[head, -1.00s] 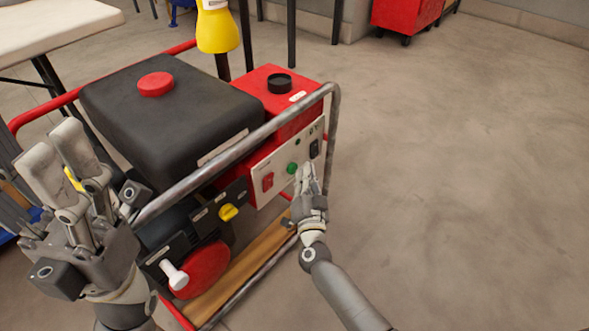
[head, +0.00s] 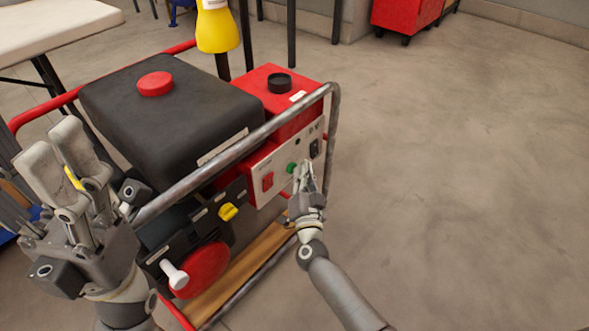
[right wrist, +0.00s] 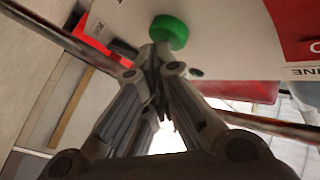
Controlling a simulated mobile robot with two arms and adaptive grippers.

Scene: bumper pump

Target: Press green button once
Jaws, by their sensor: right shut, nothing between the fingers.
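The green button (head: 291,168) is a small round cap on the white control panel (head: 285,178) of a red and black machine. In the right wrist view the green button (right wrist: 170,31) sits just beyond my fingertips. My right gripper (head: 304,168) is shut and empty, its tips at the panel beside the button. In the right wrist view the right gripper's tips (right wrist: 160,50) overlap the button's lower edge; I cannot tell whether they touch it. My left gripper (head: 55,145) is raised at the left with its fingers apart and nothing between them.
A grey tube frame (head: 235,143) runs around the machine, passing above the panel. A yellow lever (head: 228,211) is lower left. The floor to the right (head: 450,190) is clear.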

